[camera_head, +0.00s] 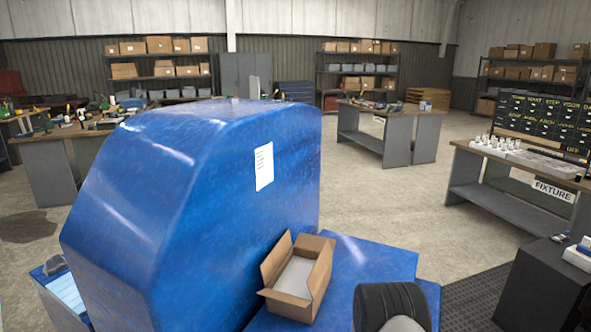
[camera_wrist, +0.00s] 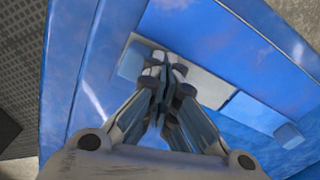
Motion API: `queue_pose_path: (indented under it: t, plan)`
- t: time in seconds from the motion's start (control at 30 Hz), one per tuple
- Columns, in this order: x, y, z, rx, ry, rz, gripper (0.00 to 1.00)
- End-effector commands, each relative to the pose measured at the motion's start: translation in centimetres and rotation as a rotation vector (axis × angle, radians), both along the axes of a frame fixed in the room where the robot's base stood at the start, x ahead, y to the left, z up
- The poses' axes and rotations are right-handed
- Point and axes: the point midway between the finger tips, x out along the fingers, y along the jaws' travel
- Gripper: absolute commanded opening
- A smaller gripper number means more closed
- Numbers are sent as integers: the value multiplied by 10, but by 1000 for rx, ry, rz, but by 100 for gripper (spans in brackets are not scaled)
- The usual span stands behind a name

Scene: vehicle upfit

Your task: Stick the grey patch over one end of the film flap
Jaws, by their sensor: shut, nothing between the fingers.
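In the wrist view my gripper (camera_wrist: 165,68) is shut and empty, its fingers in front of a pale grey strip (camera_wrist: 205,88) on a blue surface. I cannot tell whether the fingertips touch it. A translucent light-blue piece (camera_wrist: 255,112) continues the strip to the lower right; it may be the film flap. A small grey-blue patch (camera_wrist: 289,135) lies at that lower-right end. Another grey-blue piece (camera_wrist: 131,62) shows at the upper-left end, partly beside the fingers. I cannot tell which is the task's grey patch. My gripper cannot be made out in the head view.
A large blue body (camera_head: 190,200) fills the middle of the head view, with a white sheet (camera_head: 264,166) on its side. An open cardboard box (camera_head: 297,275) stands against it. A bench with a fixture sign (camera_head: 553,190) is at right. Open floor (camera_head: 390,210) lies between.

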Motion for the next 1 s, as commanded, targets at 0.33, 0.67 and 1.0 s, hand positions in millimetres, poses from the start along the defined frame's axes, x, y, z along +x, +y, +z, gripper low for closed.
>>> queue_pose_path:
  t: [0.33, 0.67, 1.0]
  plan:
    - [-2, -1, -9, 0, 4, 0, 0]
    - [-2, -1, -9, 0, 5, -1, 0]
    - [-3, -1, -10, -1, 7, -1, 0]
